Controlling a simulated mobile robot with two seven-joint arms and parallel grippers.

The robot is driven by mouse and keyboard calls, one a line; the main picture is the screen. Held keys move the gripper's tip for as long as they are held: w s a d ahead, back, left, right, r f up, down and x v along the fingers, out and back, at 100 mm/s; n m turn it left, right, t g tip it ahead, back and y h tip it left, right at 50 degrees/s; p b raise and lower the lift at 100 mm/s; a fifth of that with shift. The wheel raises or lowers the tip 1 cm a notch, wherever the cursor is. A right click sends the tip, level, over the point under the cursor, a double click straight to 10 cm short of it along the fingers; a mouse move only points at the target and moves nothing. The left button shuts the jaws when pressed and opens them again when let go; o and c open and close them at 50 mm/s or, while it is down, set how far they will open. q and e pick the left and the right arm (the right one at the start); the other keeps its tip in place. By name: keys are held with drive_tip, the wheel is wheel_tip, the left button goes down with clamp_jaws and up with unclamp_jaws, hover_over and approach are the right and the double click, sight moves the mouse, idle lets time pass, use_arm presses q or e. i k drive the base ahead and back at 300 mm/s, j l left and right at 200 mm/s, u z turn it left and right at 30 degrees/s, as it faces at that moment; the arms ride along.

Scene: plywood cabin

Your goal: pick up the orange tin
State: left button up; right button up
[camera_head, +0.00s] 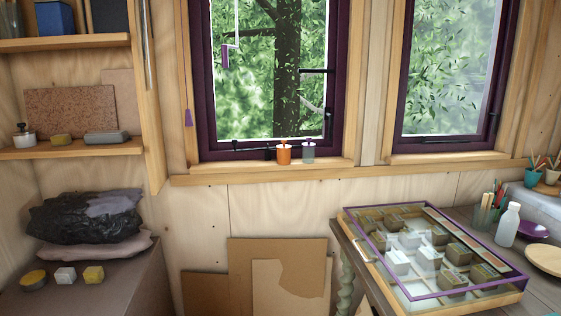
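A small orange tin (284,154) stands upright on the window sill below the left window.
The wooden sill (230,170) is mostly clear. A glass-topped display case (430,252) sits on the table at right, near a white bottle (508,225) and pencil cups. Shelves (70,149) and a dark cabinet (90,285) stand left. Cardboard sheets (250,252) lean below the window.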

sight(283, 150)
drive_tip(key=i, duration=1.4)
